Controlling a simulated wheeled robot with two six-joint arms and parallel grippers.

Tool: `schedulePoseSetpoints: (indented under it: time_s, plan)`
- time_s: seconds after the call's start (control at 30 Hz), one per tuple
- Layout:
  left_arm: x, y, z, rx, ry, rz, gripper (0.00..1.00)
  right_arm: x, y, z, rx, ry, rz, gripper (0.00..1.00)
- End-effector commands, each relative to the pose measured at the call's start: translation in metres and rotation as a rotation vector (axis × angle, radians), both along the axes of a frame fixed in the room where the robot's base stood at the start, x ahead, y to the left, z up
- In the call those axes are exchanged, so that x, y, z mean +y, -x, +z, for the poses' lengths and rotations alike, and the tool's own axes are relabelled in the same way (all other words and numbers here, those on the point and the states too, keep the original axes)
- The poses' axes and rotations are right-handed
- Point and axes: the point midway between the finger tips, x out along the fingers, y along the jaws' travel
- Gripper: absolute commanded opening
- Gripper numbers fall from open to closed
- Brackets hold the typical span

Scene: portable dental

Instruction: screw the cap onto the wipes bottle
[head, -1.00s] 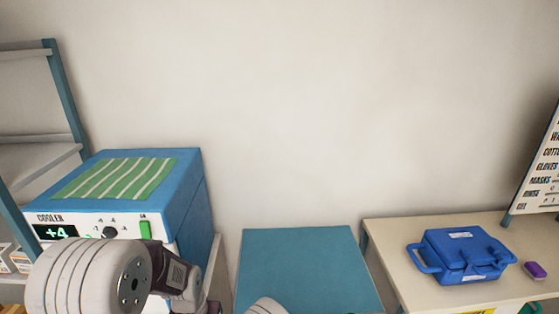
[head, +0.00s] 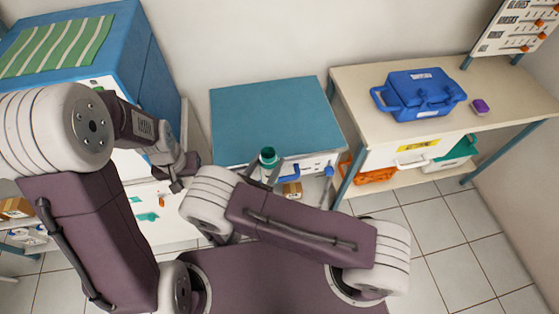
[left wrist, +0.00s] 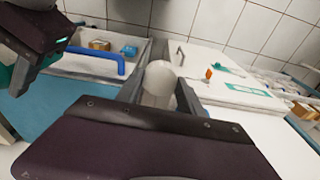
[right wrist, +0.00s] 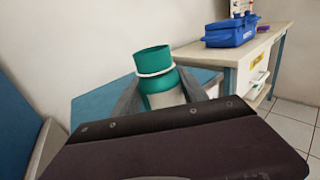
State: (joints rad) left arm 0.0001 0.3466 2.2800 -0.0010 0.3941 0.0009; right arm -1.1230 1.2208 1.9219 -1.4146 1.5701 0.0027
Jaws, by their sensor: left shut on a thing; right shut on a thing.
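The wipes bottle (right wrist: 165,99) has a white body, a teal shoulder and a white ring below a teal top. My right gripper (head: 272,174) is shut on its body and holds it about upright. Its teal top (head: 268,157) shows in the head view; whether this is an open neck or a lid I cannot tell. My left gripper (head: 178,185) is to the left of the bottle and apart from it. In the left wrist view it is shut on a pale rounded thing (left wrist: 160,80), perhaps the cap; the fingers and palm hide its lower part.
A teal-topped cart (head: 265,115) with an open drawer stands behind the bottle. A beige table (head: 350,90) at right carries a blue case (head: 420,95) and a purple block (head: 480,106). Floor is clear at lower right.

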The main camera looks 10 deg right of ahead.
Motion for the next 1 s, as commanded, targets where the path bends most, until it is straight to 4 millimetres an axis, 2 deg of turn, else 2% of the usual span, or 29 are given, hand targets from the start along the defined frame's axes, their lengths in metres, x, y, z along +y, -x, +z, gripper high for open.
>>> schedulePoseSetpoints:
  time_s: [0.37, 0.53, 0.67, 0.87, 1.0]
  plan:
    - [0.0, 0.0, 0.0, 0.0, 0.001, -0.004, 0.07, 0.002, 0.0, 0.0, 0.0, 0.0, 0.004, 0.0]
    - [0.0, 0.013, 0.0, 0.0, 0.001, -0.067, 0.07, 0.002, 0.0, 0.0, 0.001, 0.001, 0.004, 0.0]
    - [-0.003, 0.006, 0.017, -0.004, 0.0, -0.182, 0.07, 0.002, 0.0, 0.001, -0.001, 0.001, 0.004, 0.0]
    - [-0.029, -0.016, 0.047, -0.003, 0.0, -0.365, 0.07, 0.002, 0.0, 0.001, -0.001, 0.001, 0.003, 0.0]
    - [-0.065, -0.032, 0.074, -0.002, -0.001, -0.529, 0.07, 0.002, 0.0, 0.001, -0.001, 0.001, 0.003, 0.0]
